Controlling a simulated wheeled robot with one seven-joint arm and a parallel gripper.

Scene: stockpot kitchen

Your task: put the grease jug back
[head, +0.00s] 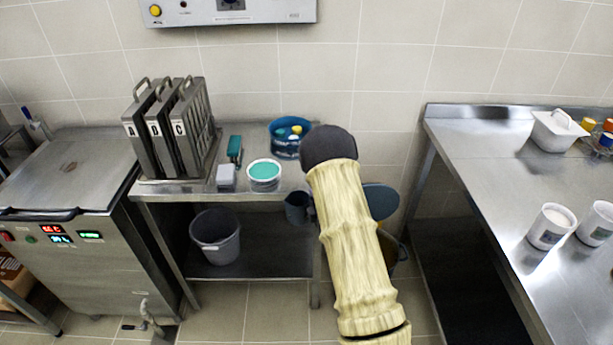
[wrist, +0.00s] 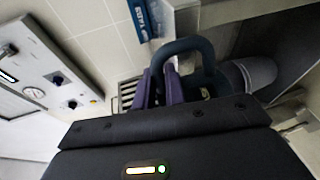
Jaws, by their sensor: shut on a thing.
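The dark grey grease jug (head: 297,208) shows in the head view just left of my arm's sleeve, at the front right edge of the steel side table; part of it is hidden by the arm. In the wrist view my gripper (wrist: 165,78) is shut on the jug's dark looped handle (wrist: 188,46). Most of the jug's body is hidden there by my gripper's housing. My gripper's fingers are hidden behind my arm in the head view. I cannot tell the jug's exact tilt or whether it touches the table.
The side table (head: 170,188) bears a lettered rack (head: 165,125), a teal-topped tub (head: 264,178) and a blue tub (head: 284,146). A grey bucket (head: 216,238) stands on its lower shelf. A steel counter (head: 480,178) with white cups is at right, a fryer-like unit (head: 75,180) at left.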

